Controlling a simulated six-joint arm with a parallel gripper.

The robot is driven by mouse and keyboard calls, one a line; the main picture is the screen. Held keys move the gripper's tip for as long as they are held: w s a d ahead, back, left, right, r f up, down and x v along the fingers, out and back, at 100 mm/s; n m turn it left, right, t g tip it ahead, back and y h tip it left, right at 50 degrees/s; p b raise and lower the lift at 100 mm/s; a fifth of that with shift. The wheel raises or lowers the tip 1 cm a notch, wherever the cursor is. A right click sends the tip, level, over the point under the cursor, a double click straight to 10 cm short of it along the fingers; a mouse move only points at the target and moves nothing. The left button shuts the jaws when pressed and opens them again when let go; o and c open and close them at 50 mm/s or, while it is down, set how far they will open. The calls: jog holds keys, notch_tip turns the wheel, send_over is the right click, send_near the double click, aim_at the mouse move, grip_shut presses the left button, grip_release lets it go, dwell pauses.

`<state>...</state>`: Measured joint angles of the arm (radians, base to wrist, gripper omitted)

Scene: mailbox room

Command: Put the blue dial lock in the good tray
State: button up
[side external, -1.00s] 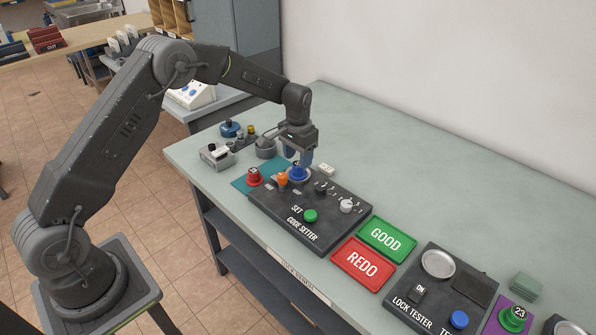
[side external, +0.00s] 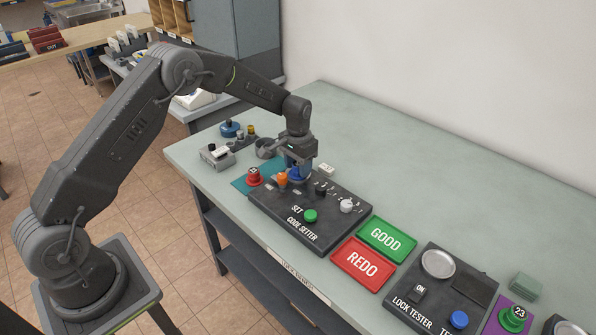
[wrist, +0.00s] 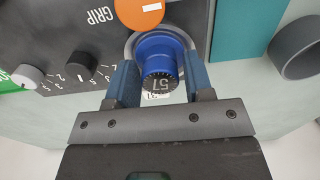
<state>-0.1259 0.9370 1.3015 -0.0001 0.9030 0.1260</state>
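In the side view the lock (side external: 296,180) is partly hidden by my gripper (side external: 299,165). In the wrist view, my gripper (wrist: 160,85) has one blue finger on each side of the lock. Its fingers are apart, with slim gaps visible beside the dial, so it is around the lock but not clamped. The green GOOD tray (side external: 408,243) lies flat to the right of the code setter and looks empty.
The red REDO tray (side external: 362,265) lies in front of the GOOD tray. An orange knob (side external: 282,180) marked GRIP is close to the lock, and a red dial lock (side external: 254,177) stands left on a teal mat. The lock tester (side external: 420,300) is further right.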

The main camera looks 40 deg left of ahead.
jog(key=c, duration=0.6)
jog(key=shift+r, duration=2.3)
jog(key=shift+c, duration=0.2)
jog(key=shift+d, duration=0.1)
jog(key=d+m, duration=0.1)
jog(key=d, duration=0.3)
jog(key=w+d+m, duration=0.1)
jog(key=d, duration=0.4)
jog(key=w+d+m, duration=0.1)
jog(key=d, duration=0.3)
jog(key=shift+d+f, duration=0.25)
jog(key=shift+d, duration=0.15)
jog(key=shift+s+d+f+m, duration=0.3)
jog(key=shift+d+f+m, duration=0.35)
jog(key=shift+d, duration=1.45)
jog(key=shift+s+d+f+m, duration=0.3)
jog(key=shift+d+f, duration=0.6)
jog(key=shift+d, duration=1.15)
jog(key=shift+s+d+f+m, duration=0.25)
jog(key=shift+d+f+m, duration=0.4)
jog(key=shift+d, duration=1.45)
